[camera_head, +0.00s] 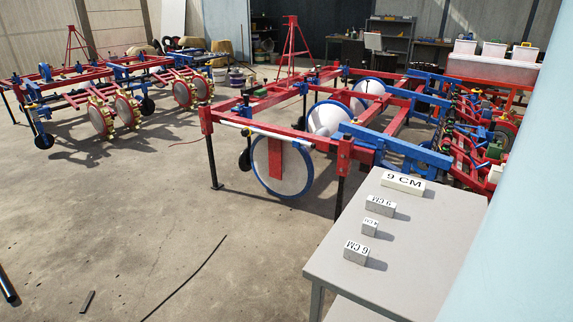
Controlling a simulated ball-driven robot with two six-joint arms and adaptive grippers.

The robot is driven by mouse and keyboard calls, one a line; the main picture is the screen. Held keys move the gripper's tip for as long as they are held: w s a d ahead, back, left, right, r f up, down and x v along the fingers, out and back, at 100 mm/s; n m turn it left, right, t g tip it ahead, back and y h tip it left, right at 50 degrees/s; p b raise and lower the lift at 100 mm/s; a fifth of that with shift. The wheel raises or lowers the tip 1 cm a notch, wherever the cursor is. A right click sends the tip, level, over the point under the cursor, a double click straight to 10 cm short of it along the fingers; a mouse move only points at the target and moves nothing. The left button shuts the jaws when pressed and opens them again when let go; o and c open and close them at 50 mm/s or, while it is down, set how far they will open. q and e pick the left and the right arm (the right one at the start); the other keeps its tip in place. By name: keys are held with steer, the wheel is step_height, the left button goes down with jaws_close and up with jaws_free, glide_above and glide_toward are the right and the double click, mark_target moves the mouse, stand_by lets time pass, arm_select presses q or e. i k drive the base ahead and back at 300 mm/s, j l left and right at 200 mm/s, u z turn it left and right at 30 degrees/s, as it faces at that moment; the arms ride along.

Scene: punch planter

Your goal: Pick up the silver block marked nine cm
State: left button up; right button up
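A silver-grey block (380,206) lies on the grey table (330,268) at the lower right. Its top label is small and turned around, and it seems to read 9 CM. Behind it is a longer, whiter block (402,184) plainly labelled 9 CM. In front is a small grey block (369,228) with a label too small to read surely. Nearest is another grey block (356,254), whose turned label looks like 6 CM or 9 CM. The blocks stand apart in a row. Neither of my grippers shows in the head view.
A red and blue planter machine (398,157) stands close behind the table. A second one (98,82) is at the far left. The table's right part is bare. A pale blue surface (530,200) fills the right edge. Open concrete floor lies to the left, with a thin dark cable.

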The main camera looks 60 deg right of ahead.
mark_target(385, 208)
steer(key=i+z, duration=0.4)
steer(key=i+j+z, duration=0.25)
steer(key=i+z, duration=0.15)
steer(key=i, duration=0.2)
steer(key=i+z, duration=0.15)
steer(key=z, duration=0.3)
steer(key=i+z, duration=0.15)
steer(key=z, duration=0.35)
steer(key=i+j+z, duration=0.15)
steer(key=z, duration=0.3)
steer(key=i+j+z, duration=0.1)
steer(key=z, duration=0.4)
steer(key=i+j+z, duration=0.1)
steer(key=z, duration=0.35)
steer(key=j, duration=0.1)
